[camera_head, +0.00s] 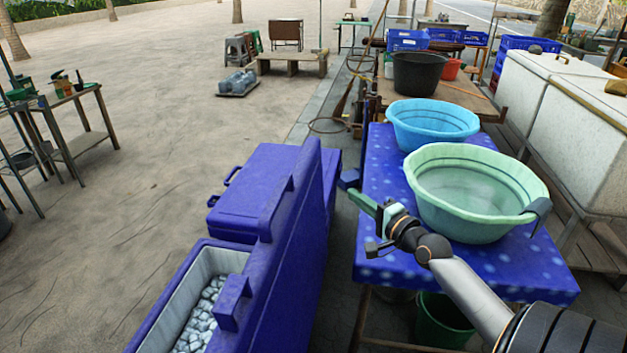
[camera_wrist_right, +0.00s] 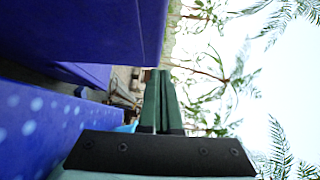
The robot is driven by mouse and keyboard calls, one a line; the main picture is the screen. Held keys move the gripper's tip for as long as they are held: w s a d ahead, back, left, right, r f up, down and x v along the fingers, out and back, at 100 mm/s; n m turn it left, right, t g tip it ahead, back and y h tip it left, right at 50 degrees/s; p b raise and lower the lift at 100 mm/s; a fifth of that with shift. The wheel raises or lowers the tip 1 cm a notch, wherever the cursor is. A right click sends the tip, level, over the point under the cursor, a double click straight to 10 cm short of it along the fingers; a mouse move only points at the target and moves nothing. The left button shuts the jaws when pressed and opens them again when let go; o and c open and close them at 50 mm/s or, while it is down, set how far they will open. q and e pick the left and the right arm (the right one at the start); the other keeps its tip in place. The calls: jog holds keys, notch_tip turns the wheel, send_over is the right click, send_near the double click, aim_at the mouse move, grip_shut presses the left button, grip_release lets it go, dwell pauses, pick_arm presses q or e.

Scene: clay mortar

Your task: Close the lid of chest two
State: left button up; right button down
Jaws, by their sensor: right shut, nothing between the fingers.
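A blue chest (camera_head: 165,305) stands open at the front, with a pale lining and grey-white ice-like lumps inside. Its blue lid (camera_head: 290,235) stands upright along the chest's right side. A second blue chest (camera_head: 262,185) behind it is closed. No label shows which one is chest two. My right gripper (camera_head: 355,192) is shut and empty, to the right of the upright lid and apart from it, near the table's left edge. In the right wrist view its green fingers (camera_wrist_right: 158,98) are together, beside a large blue surface. My left gripper is not in view.
A table with a blue dotted cloth (camera_head: 385,255) stands right of the chests, beneath my right arm. It bears a green basin (camera_head: 470,185) and a blue basin (camera_head: 432,122). A narrow gap separates the lid from the table. Open ground lies left of the chests.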

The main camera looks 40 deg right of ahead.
send_near(308, 174)
jog(key=w+d, duration=0.3)
jog(key=shift+w+a+f+p, duration=0.1)
jog(key=shift+w+a+p, duration=0.05)
jog(key=shift+w+a, duration=0.5)
jog(key=shift+w+a+f+p, duration=0.15)
jog(key=shift+w+a, duration=0.25)
jog(key=shift+w, duration=0.35)
jog(key=shift+w, duration=0.1)
